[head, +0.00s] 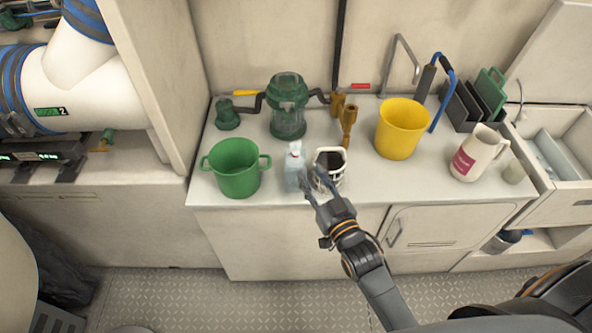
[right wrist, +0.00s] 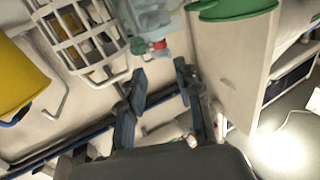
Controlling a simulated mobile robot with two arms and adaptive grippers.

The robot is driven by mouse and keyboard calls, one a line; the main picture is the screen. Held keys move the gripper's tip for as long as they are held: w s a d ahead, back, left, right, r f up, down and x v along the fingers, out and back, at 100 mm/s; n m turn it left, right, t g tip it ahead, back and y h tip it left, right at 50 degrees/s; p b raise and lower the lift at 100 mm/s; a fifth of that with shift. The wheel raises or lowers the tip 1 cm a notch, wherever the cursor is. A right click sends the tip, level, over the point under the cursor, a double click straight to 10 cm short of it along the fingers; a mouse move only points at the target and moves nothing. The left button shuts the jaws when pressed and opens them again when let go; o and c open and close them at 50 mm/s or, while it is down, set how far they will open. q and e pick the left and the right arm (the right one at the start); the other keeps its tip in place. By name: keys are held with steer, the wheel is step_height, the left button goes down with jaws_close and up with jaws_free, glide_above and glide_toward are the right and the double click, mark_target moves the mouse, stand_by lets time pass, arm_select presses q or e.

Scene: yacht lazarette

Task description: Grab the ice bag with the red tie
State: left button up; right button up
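The ice bag (head: 293,175) is a pale, translucent bag standing on the white counter between the green pot and a white wire basket. My right gripper (head: 312,184) is at the front of the bag and basket. In the right wrist view its fingers (right wrist: 160,75) are spread apart with nothing between them, and the bag lies just beyond the tips. I cannot tell whether a finger touches it. My left gripper is not in view.
The green pot (head: 236,170) stands close left of the bag, and the white wire basket (head: 329,180) close right. A green-capped filter housing (head: 288,105) stands behind. A yellow bucket (head: 401,130) and a white pitcher (head: 477,154) are farther right. Some counter front (head: 410,185) is clear.

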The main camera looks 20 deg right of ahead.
mark_target(297, 154)
steer(key=w, duration=0.3)
steer(key=w+a, duration=0.1)
steer(key=w, duration=0.6)
steer(key=shift+a+f+p, duration=0.2)
steer(key=shift+p, duration=0.1)
steer(key=shift+r, duration=0.1)
jaws_close()
